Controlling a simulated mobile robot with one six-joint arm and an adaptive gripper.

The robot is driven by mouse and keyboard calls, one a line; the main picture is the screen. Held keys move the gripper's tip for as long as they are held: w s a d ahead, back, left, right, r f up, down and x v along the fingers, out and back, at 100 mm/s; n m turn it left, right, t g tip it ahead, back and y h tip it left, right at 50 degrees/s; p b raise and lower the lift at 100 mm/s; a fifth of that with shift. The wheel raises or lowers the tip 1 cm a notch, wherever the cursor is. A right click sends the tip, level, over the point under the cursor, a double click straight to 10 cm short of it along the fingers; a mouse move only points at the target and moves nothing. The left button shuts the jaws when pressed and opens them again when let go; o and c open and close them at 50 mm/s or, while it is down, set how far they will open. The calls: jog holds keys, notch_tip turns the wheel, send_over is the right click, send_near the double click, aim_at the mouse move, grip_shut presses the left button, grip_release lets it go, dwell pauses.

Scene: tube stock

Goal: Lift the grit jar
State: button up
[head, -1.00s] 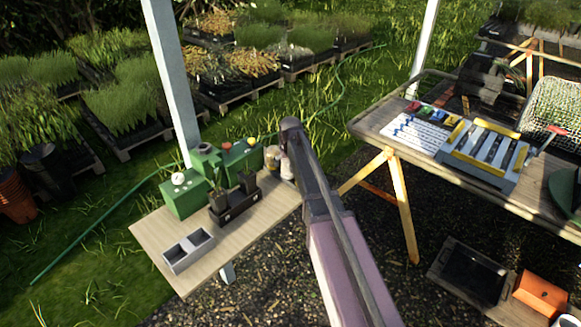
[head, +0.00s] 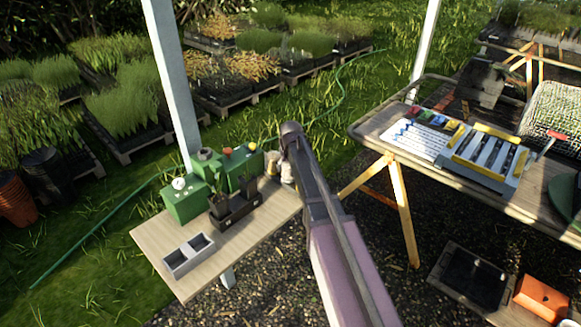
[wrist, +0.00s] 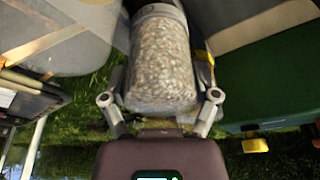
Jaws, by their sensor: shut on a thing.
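The grit jar (wrist: 160,60) fills the middle of the wrist view, a clear rounded container packed with pale grey-white grit. My gripper (wrist: 160,98) is shut on it, with one finger on each side of the jar. In the head view a small pale jar (head: 287,173) shows beside the end of my arm, at the far right corner of the small wooden table (head: 235,235). My fingers are hidden there behind the arm. I cannot tell whether the jar's base touches the table.
Green boxes (head: 186,200) and a dark tray (head: 238,212) with pots stand left of the jar. A grey two-cell tray (head: 176,265) is at the table's front left. A white post (head: 172,85) rises behind. A larger bench (head: 380,120) stands to the right.

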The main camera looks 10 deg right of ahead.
jog(key=shift+r+p, duration=4.55)
jog(key=shift+r, duration=0.2)
jog(key=shift+r, duration=0.15)
